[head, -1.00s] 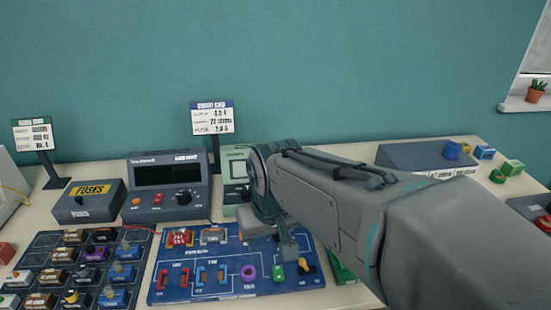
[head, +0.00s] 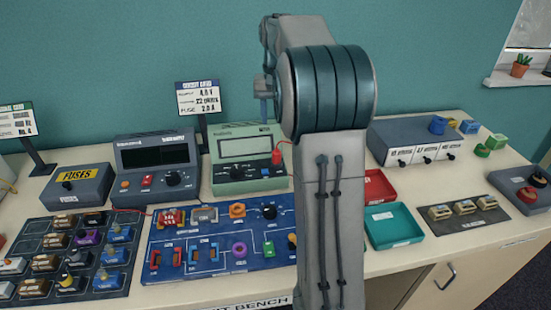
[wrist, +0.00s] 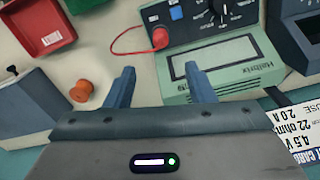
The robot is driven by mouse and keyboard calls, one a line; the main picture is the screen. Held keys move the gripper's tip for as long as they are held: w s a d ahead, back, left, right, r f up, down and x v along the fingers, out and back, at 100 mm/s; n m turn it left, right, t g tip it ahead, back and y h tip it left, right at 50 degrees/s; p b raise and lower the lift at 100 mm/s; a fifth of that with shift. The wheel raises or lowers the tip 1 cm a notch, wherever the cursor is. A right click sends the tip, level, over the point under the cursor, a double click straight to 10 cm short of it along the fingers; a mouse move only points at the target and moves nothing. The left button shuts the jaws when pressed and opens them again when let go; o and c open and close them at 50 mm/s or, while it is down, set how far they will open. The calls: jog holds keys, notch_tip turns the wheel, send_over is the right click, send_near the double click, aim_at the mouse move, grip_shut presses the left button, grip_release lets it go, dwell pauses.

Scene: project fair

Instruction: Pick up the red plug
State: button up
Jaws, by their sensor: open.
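The red plug (head: 277,156) is at the right side of the green meter (head: 246,170), partly beside my arm in the head view. In the wrist view the red plug (wrist: 159,38) is at the edge of the green meter (wrist: 222,68), with a thin red lead looping to the left. My gripper (wrist: 161,82) is open and empty. Its two blue-grey fingers point toward the plug, which appears beyond the fingertips and between their lines. In the head view my arm hides most of the gripper.
A dark power supply (head: 157,168) stands left of the meter, and a blue circuit board (head: 215,250) lies in front. A red tray (head: 378,188) and a teal tray (head: 393,226) lie right of my arm. A sign card (wrist: 300,130) and an orange knob-like piece (wrist: 82,91) are near my fingers.

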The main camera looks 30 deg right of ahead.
aim_at(277, 149)
notch_tip(277, 149, down, 12)
jog(key=shift+s+a+f, duration=0.1)
jog(key=shift+s+f, duration=0.05)
grip_shut()
dwell(0.4)
